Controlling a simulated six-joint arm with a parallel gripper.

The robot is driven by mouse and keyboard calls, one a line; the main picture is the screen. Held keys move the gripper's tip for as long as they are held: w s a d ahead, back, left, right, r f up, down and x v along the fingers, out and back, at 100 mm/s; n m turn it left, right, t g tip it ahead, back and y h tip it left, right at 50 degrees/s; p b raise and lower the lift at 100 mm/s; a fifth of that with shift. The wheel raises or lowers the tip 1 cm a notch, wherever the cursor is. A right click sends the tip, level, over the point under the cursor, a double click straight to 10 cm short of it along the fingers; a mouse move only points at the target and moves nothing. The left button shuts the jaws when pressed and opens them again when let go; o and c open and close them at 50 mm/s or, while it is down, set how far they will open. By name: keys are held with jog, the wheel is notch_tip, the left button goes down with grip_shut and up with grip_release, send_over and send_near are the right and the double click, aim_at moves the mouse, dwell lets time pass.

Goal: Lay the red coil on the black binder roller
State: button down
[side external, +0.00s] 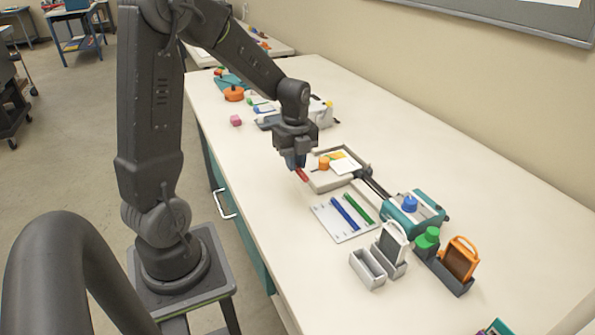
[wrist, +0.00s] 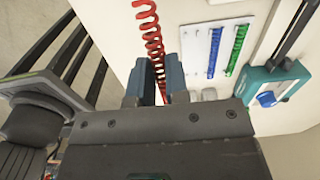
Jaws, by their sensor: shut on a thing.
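My gripper (side external: 295,161) points down above the table and is shut on the red coil (side external: 302,175). The bar also shows in the wrist view (wrist: 290,32). I cannot tell whether this bar is the black binder roller. The coil is apart from it.
A white board (side external: 325,216) holds a blue coil (side external: 345,213) and a green coil (side external: 359,208), with bare room at its left. A shallow tray (side external: 330,184) lies behind it. Grey holders (side external: 367,269) and an orange-framed piece (side external: 461,258) stand nearer. The front table strip is clear.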

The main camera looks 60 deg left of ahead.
jog(key=w+d, duration=0.1)
jog(key=w, duration=1.1)
send_over(379, 187)
notch_tip(379, 187, down, 2)
jog(key=shift+s+a+f, duration=0.1)
jog(key=shift+f, duration=3.4)
jog(key=c, duration=1)
grip_release()
jog(key=shift+c, duration=0.2)
